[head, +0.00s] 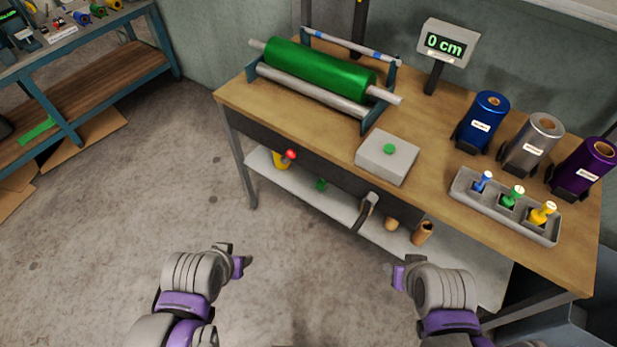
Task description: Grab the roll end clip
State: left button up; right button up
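I cannot pick out the roll end clip for certain. A green foil roll (320,69) lies in a blue-sided stand at the back left of the wooden table (428,120), and no clip can be made out on it. A small grey bracket-like piece (367,208) at the lower shelf's front edge could be a clip, but I cannot tell. My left gripper (246,262) is over the floor in front of the table. My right gripper (390,270) is in front of the lower shelf. Neither visibly holds anything, and their finger openings are unclear.
A grey box with a green button (389,149), a display reading 0 cm (445,45), and blue (482,120), silver (533,143) and purple (585,167) rolls stand on the table. A grey tray (467,190) holds colored-handled pieces. The lower shelf (335,203) carries small items.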

aim_at(321, 183)
jog(key=i+j, duration=0.1)
jog(key=j, duration=0.25)
jog(key=i+j, duration=0.1)
jog(key=j, duration=0.3)
jog(key=i+j, duration=0.1)
jog(key=j, duration=0.25)
jog(key=i+j, duration=0.1)
jog(key=j, duration=0.3)
jog(key=i+j, duration=0.1)
jog(key=j, duration=0.25)
